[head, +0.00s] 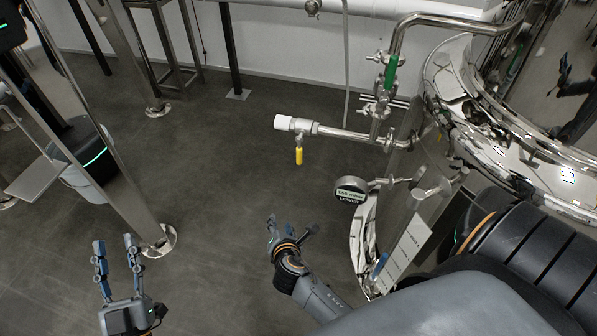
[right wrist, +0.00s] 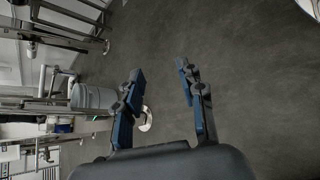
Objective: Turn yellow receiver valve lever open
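The yellow receiver valve lever (head: 299,156) hangs straight down from a metal valve on a horizontal pipe (head: 345,133) in the head view. The pipe has a white end cap (head: 285,122) on its left end. My right gripper (head: 291,230) is open and empty, below the yellow lever in the picture and apart from it. Its two spread fingers also show in the right wrist view (right wrist: 160,72), with only floor between them; the lever is not seen there. My left gripper (head: 115,245) is open and empty at the lower left, far from the valve.
A green lever (head: 391,71) stands upright on the pipework. A round gauge (head: 351,190) sticks out below the valve pipe. The shiny steel tank (head: 460,110) fills the right side. A metal post (head: 120,170) stands at left. The floor left of the valve is clear.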

